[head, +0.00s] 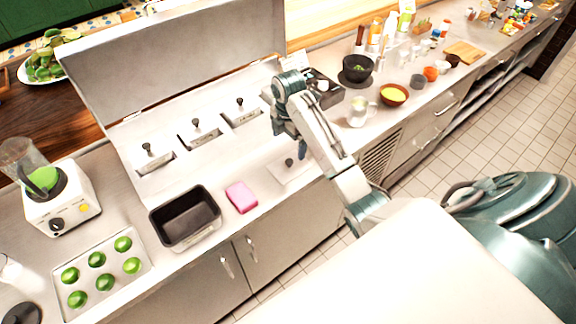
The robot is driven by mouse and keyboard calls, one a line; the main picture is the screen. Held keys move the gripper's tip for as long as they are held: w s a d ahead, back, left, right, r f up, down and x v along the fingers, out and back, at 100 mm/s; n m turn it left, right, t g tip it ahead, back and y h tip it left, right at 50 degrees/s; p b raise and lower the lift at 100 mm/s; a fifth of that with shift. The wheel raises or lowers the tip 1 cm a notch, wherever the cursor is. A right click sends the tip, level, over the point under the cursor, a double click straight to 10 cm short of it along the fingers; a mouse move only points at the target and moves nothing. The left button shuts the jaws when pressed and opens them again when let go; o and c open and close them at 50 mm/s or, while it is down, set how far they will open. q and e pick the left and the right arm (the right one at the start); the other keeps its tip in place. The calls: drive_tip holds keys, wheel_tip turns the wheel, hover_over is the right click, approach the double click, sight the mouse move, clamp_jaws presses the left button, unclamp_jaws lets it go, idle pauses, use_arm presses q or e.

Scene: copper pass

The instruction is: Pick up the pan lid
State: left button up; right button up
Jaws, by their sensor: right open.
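A pale, flat pan lid (298,176) with a dark knob lies on the counter front, right of the pink sponge (241,197). Several similar knobbed lids sit in a row in the steel unit behind; one is this lid (196,127). My right gripper (286,132) is open and points down, above and behind the front lid's knob. It appears apart from the knob, and its fingers are small and partly hidden by its own arm. My left gripper is not in view.
A dark empty pan (185,218) stands left of the sponge. A tray of limes (100,270) and a blender (50,195) are further left. The raised steel cover (175,55) rises behind.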

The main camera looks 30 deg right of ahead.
sight(287, 162)
drive_tip(key=shift+f+b, duration=0.35)
drive_tip(key=shift+f, duration=0.2)
wheel_tip(287, 162, down, 2)
drive_tip(key=shift+s+b, duration=0.1)
drive_tip(key=shift+b, duration=0.95)
drive_tip(key=shift+a+f, duration=0.1)
drive_tip(key=shift+f, duration=0.85)
drive_tip(key=f+p, duration=0.2)
drive_tip(key=f, duration=0.1)
drive_tip(key=f+p, duration=0.1)
drive_tip(key=shift+a+f, duration=0.25)
drive_tip(key=shift+f, duration=0.6)
drive_tip(key=c, duration=0.9)
drive_tip(key=shift+o, duration=0.2)
